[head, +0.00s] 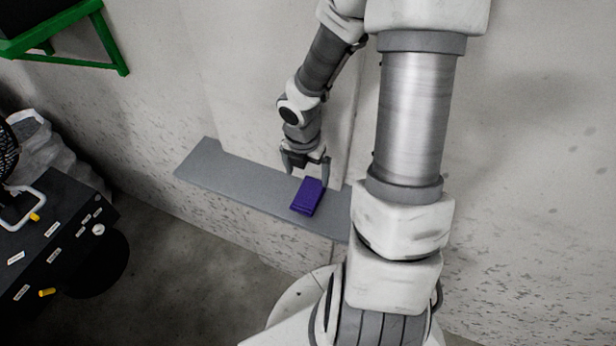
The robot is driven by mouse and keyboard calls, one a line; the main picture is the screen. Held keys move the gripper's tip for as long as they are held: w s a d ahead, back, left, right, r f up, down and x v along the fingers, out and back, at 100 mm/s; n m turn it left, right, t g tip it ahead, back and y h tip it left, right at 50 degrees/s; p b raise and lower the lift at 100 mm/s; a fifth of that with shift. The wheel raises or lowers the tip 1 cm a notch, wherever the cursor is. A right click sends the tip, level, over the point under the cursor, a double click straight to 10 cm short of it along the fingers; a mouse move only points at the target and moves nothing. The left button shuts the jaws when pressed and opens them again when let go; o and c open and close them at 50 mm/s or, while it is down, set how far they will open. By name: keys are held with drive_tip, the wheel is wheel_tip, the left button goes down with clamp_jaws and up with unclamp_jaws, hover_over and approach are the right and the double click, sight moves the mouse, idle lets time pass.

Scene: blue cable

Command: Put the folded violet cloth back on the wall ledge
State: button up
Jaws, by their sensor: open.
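The folded violet cloth (307,197) lies on the grey wall ledge (235,178), toward the ledge's right part as seen in the head view. My gripper (306,170) is just above and behind the cloth, pointing down with its fingers apart. Its right finger appears close to the cloth's upper edge; I cannot tell whether it touches. Nothing shows between the fingers. The right end of the ledge is hidden behind my arm.
A green wall bracket (110,45) sticks out at the upper left. A dark box with a light handle (50,240) stands at the lower left, by a wrapped grey bundle (50,155). The ledge's left part is bare.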

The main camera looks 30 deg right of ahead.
wheel_tip(320, 180, up, 3)
drive_tip(key=shift+s+a+p, duration=0.15)
drive_tip(key=shift+p, duration=0.2)
idle(0.3)
